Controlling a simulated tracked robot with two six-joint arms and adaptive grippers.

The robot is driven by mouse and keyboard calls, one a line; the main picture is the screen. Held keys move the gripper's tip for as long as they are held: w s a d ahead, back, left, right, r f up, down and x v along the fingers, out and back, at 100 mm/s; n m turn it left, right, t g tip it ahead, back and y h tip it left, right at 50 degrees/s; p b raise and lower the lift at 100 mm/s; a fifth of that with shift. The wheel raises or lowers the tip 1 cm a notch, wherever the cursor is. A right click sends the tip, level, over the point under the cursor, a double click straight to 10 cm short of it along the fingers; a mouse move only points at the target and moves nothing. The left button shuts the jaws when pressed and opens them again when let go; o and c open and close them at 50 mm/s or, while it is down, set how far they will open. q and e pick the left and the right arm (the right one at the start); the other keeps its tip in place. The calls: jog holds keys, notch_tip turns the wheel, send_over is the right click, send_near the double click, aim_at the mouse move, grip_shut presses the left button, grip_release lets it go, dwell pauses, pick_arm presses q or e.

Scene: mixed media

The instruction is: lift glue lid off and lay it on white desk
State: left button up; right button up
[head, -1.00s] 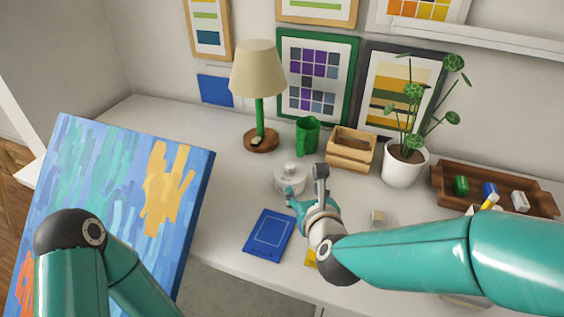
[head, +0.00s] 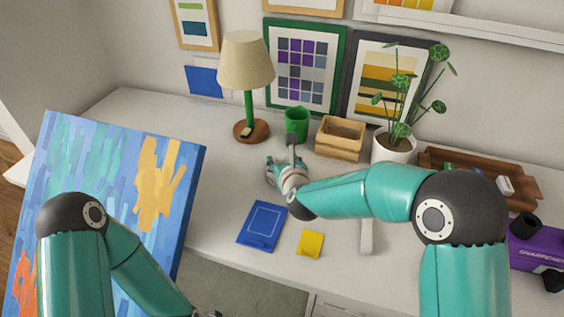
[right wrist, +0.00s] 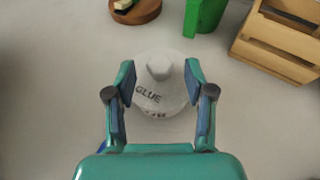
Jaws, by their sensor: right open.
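The glue pot is white with "GLUE" lettering, and its pale lid (right wrist: 158,78) has a faceted knob on top in the right wrist view. My right gripper (right wrist: 160,80) is open, with one finger on each side of the lid. I cannot tell whether the fingers touch it. In the head view my right gripper (head: 283,165) is over the pot and mostly hides it. The white desk (head: 228,168) is under the pot. My left arm is at lower left; only a sliver of what may be its gripper shows at the bottom edge.
A green mug (head: 296,125), a lamp (head: 248,70) and a wooden box (head: 340,136) stand behind the pot. A plant (head: 393,147) is at right. A blue book (head: 264,224) and a yellow pad (head: 310,243) lie in front. A painted canvas (head: 110,190) leans at left. Bare desk shows left of the pot.

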aim_at(281, 157)
jog(key=x, duration=0.3)
jog(key=shift+w+f, duration=0.1)
jog(key=shift+w, duration=0.1)
jog(key=c, duration=1)
jog(key=shift+o, duration=0.2)
